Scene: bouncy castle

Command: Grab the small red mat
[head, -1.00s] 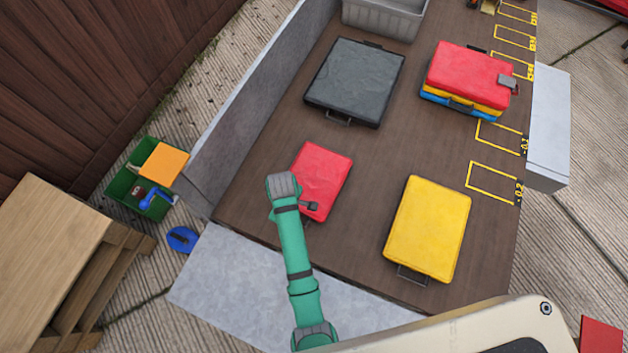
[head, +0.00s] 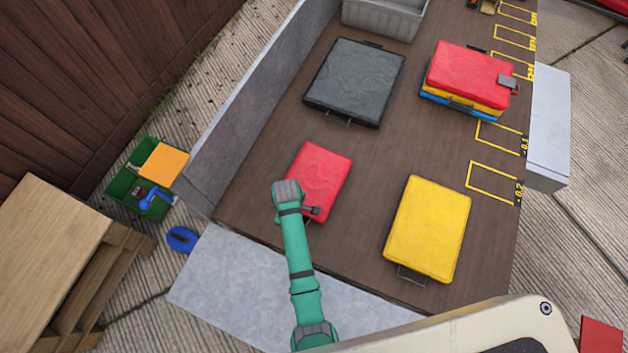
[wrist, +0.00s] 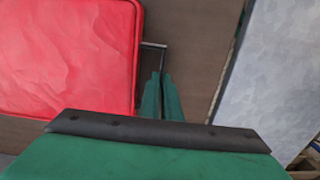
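The small red mat (head: 325,175) lies flat on the brown deck, left of the yellow mat. In the wrist view the red mat (wrist: 65,55) fills the upper left, with its dark wire handle (wrist: 155,45) sticking out from its right edge. My gripper (wrist: 161,75) is at this handle, outside the mat's edge. Its two green fingers are close together, one on each side of the handle's outer bar, and look shut on it. In the head view my green arm covers the mat's lower left part and hides the fingers.
A yellow mat (head: 428,230) lies to the right, a dark grey mat (head: 355,80) behind. A stack topped by a larger red mat (head: 468,75) stands at the back right. A grey bin (head: 385,18) is at the far end. A low grey wall (head: 262,95) borders the deck's left.

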